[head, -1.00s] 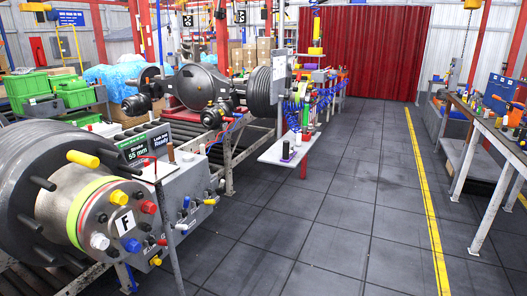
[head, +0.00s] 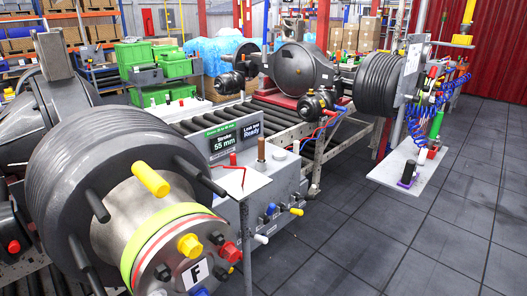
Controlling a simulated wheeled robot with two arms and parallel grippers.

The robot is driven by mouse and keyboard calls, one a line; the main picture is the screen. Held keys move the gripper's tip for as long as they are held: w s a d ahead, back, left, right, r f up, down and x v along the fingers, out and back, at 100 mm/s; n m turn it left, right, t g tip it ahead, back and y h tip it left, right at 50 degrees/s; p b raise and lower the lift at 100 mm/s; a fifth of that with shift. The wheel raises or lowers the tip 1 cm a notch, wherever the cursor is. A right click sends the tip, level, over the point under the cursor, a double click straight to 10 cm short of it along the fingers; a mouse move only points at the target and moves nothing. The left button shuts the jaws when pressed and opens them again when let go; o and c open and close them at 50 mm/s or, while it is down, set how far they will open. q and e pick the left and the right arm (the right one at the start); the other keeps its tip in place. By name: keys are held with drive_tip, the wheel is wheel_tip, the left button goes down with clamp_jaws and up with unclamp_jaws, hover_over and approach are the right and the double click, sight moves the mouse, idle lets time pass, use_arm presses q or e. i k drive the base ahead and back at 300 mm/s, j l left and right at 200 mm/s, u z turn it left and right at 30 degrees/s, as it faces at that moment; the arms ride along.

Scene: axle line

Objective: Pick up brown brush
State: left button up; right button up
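A slim brown upright thing (head: 261,149) stands near the middle of the head view, beside the small dark display. It looks like a handle and may be the brown brush, but it is too small to tell. Neither of my grippers is in view.
A large ribbed axle end (head: 110,165) with pegs fills the left front. A white shelf (head: 400,166) holding a dark purple block (head: 407,176) juts out at the right. Green crates (head: 140,60) stand at the back. The dark tiled floor (head: 400,245) is clear at the right.

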sight(261, 141)
drive_tip(key=i+l, duration=0.15)
drive_tip(key=l, duration=0.2)
drive_tip(key=i+l+u, duration=0.1)
drive_tip(key=l, duration=0.25)
drive_tip(key=i+l, duration=0.2)
drive_tip(key=l, duration=0.15)
drive_tip(key=i+l+u, duration=0.1)
drive_tip(key=l, duration=0.2)
drive_tip(key=i+l, duration=0.2)
drive_tip(key=l, duration=0.2)
